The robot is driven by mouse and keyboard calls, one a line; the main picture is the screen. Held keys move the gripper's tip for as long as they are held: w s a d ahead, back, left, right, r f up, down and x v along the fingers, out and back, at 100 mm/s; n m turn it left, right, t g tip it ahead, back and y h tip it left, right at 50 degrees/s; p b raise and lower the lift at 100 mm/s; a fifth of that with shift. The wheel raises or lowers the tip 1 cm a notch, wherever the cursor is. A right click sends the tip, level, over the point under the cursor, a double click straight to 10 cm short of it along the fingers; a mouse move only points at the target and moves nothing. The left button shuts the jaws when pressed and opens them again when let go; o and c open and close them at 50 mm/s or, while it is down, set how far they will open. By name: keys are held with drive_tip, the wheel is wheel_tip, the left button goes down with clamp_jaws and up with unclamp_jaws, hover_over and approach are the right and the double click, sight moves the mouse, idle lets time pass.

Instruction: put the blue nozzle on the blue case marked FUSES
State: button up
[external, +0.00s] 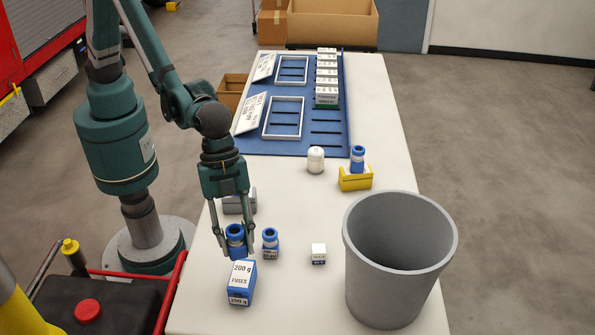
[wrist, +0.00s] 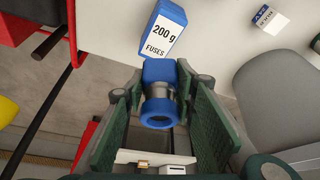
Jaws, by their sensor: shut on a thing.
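The blue case marked FUSES (external: 241,283) stands near the front left of the white table, with "200 g" on its label. It also shows at the top of the wrist view (wrist: 163,32). My gripper (external: 236,246) is shut on a blue nozzle (external: 235,232) with a silvery neck; it also shows between the fingers in the wrist view (wrist: 160,112). The held nozzle is just behind the case in the external view. Whether it touches the case or table I cannot tell.
A similar blue-topped piece (external: 270,244) stands just right of my gripper. A small white box (external: 318,254) and a large grey bin (external: 400,270) are further right. A yellow block (external: 355,180) bears another blue piece. A white jar (external: 316,160) stands before the blue rack (external: 325,143).

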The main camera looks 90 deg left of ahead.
sight(238, 252)
drive_tip(key=shift+f, duration=2)
drive_tip(key=shift+f+b, duration=0.5)
drive_tip(key=shift+f, duration=1.35)
drive_tip(key=shift+f, duration=0.2)
drive_tip(key=o, duration=1)
drive_tip(key=shift+r, duration=0.1)
drive_tip(key=shift+p+v, duration=0.75)
drive_tip(key=shift+v, duration=5.35)
